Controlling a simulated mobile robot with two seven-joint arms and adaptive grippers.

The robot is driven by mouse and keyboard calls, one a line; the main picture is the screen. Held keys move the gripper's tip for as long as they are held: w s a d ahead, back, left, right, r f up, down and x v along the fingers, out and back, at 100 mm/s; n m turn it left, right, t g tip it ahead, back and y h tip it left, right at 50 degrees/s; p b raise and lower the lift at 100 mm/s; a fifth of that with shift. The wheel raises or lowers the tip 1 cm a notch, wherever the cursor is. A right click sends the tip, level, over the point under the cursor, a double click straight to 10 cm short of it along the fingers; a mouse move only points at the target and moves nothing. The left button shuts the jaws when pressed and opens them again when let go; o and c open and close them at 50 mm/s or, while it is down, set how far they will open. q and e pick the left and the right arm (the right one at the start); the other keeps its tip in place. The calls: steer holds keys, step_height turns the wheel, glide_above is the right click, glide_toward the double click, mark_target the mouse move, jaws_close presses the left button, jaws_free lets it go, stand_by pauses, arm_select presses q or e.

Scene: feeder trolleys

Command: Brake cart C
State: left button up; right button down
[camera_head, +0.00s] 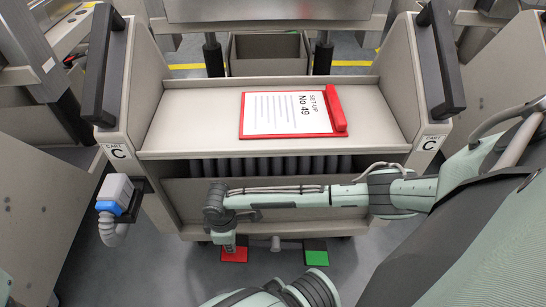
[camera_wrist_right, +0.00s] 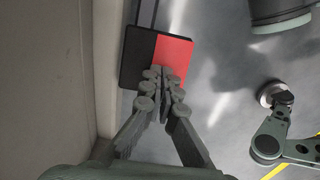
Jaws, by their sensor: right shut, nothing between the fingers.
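Cart C (camera_head: 385,115) stands in front of me, with a "C" label on each side panel. Low under its near side are a red pedal (camera_head: 236,255) and a green pedal (camera_head: 316,257), with a short bar between them. My right arm reaches across the cart's front from the right. My right gripper (camera_head: 229,246) points down at the red pedal and hides part of it. In the right wrist view the gripper (camera_wrist_right: 161,72) is shut and empty, its tips over the red-and-black pedal (camera_wrist_right: 174,54). I cannot tell whether they touch it. My left gripper is not in view.
A red clipboard (camera_head: 335,107) with a "SET UP No 49" sheet lies on the cart's top shelf. Two black handles (camera_head: 104,66) rise at its sides. A grey-and-blue connector (camera_head: 113,193) hangs at the cart's left. Other trolleys (camera_head: 35,185) stand close by.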

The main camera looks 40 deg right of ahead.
steer(key=shift+f+b, duration=1.2)
steer(key=shift+f, duration=1.25)
